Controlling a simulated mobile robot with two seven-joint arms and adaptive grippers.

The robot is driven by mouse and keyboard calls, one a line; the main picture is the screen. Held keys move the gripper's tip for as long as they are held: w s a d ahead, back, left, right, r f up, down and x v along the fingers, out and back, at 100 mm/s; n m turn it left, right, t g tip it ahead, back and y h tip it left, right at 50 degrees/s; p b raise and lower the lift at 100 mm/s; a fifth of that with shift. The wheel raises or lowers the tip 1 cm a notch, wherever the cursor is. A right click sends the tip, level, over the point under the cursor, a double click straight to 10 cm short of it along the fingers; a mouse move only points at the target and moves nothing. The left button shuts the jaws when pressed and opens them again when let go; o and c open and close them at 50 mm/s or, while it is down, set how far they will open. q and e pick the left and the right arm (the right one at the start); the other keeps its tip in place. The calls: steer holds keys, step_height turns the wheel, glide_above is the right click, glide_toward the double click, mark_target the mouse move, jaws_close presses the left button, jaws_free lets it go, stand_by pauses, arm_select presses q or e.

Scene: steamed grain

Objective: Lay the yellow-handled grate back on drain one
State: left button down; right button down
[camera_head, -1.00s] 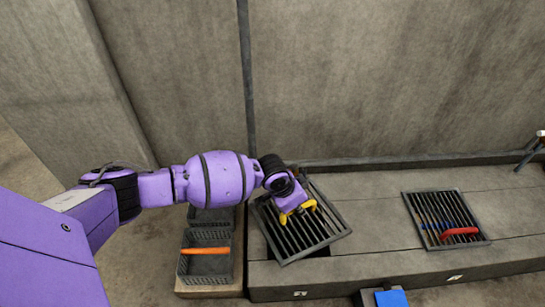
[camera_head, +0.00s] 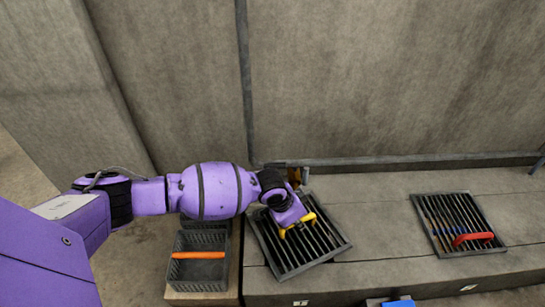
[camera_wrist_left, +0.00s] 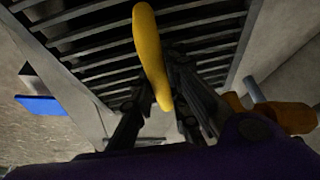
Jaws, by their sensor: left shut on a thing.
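The yellow-handled grate (camera_head: 325,236) is a dark barred square at the left part of the concrete ledge, turned at an angle to the ledge's edges. My left gripper (camera_head: 297,228) is over its middle, shut on the yellow handle (camera_head: 310,217). In the left wrist view the two dark fingers (camera_wrist_left: 160,88) stand on either side of the yellow handle (camera_wrist_left: 150,45), with the bars (camera_wrist_left: 95,45) behind it. The drain opening under the grate is hidden, and I cannot tell whether the grate rests flat. My right gripper is not in view.
A red-handled grate (camera_head: 440,222) lies on the ledge (camera_head: 380,215) to the right. Dark baskets (camera_head: 198,272), one with an orange handle (camera_head: 198,255), stand left of the ledge. A blue object (camera_head: 398,303) is at the front edge. A concrete wall (camera_head: 380,80) rises behind.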

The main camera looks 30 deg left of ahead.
arm_select(q)
steer(key=shift+w+d+r, duration=0.1)
steer(key=shift+w+r, duration=0.15)
steer(key=shift+w, duration=0.05)
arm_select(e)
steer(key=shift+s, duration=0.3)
arm_select(q)
steer(key=shift+f, duration=0.1)
steer(key=c, duration=1.6)
jaws_free()
steer(key=shift+s+f, duration=0.2)
steer(key=shift+r, duration=0.1)
steer(key=v, duration=1.2)
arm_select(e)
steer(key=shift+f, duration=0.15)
